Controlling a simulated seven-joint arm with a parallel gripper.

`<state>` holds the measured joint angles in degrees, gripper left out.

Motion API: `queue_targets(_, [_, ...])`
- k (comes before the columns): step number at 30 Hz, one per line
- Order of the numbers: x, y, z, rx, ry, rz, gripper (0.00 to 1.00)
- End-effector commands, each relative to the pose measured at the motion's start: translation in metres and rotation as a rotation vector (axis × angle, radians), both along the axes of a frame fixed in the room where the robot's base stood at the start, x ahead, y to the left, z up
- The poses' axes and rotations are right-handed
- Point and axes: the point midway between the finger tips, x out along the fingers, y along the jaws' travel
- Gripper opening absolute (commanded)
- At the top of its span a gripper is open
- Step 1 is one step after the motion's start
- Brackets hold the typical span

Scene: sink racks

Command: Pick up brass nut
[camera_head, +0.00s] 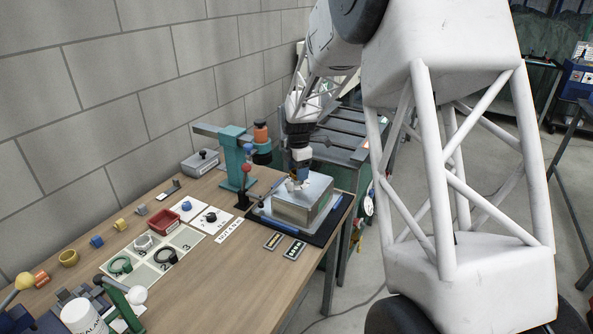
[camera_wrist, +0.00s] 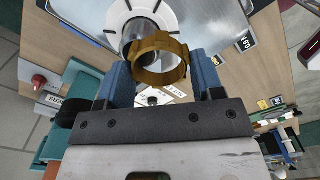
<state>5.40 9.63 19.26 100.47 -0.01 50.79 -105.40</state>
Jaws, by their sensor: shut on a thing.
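The brass nut (camera_wrist: 160,78) is a gold-coloured ring between the two blue fingers of my gripper (camera_wrist: 163,64) in the wrist view. My gripper is shut on it. A silver post (camera_wrist: 138,34) on a white round base (camera_wrist: 172,18) shows just behind the nut; I cannot tell whether the nut is clear of the post. In the head view my gripper (camera_head: 295,178) is low over a silver metal block (camera_head: 312,203) on the bench, and the nut there is too small to make out clearly.
A teal press (camera_head: 232,160) stands close left of the block. A red-knobbed lever (camera_head: 247,171) is beside it. A white sectioned tray (camera_head: 183,238) with rings and a red bin (camera_head: 163,222) lie further left.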

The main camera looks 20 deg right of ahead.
Motion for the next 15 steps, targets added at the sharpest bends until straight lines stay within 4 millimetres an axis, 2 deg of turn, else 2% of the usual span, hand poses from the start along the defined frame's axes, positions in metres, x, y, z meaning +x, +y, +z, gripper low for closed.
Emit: queue_targets(15, [-0.080,0.007,0.009,-0.001,-0.002,0.000,0.35])
